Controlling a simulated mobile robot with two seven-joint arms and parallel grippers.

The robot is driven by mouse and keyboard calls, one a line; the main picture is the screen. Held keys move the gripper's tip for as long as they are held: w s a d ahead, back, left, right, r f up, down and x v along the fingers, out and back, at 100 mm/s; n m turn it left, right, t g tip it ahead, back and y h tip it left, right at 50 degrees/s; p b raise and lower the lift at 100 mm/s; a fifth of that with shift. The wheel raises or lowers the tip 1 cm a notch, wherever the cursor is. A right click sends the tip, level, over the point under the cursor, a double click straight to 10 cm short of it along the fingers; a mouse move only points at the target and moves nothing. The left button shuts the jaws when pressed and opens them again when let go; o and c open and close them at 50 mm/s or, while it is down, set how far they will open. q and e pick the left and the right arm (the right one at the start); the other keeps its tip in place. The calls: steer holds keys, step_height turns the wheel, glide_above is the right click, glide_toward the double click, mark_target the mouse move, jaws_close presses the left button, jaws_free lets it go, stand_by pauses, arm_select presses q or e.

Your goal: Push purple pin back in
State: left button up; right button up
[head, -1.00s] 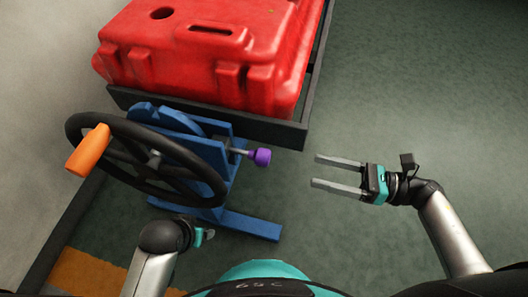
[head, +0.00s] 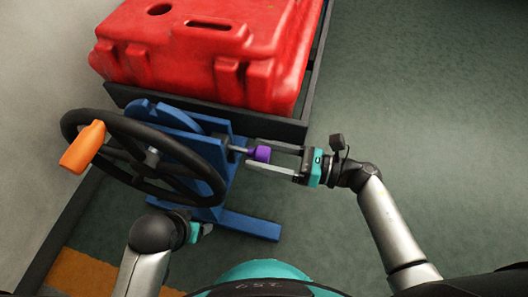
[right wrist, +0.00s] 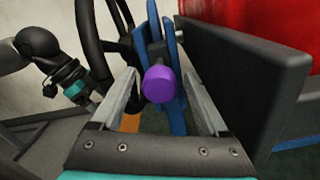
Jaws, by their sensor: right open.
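The purple pin (head: 262,154) sticks out on a grey shaft from the right side of the blue wheel stand (head: 215,170). My right gripper (head: 254,156) is open, with its fingers reaching left on either side of the purple knob. In the right wrist view the purple pin (right wrist: 160,84) sits between the two open fingers (right wrist: 160,100), with gaps visible on both sides. My left gripper (head: 204,230) is low beside the stand, under the wheel; its fingers are mostly hidden.
A black handwheel (head: 150,158) with an orange handle (head: 83,147) is on the stand's left side. A red tank (head: 205,50) rests in a dark frame (head: 210,115) behind it. The floor to the right (head: 440,150) is clear.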

jaws_close()
stand_by(0.5)
stand_by(0.8)
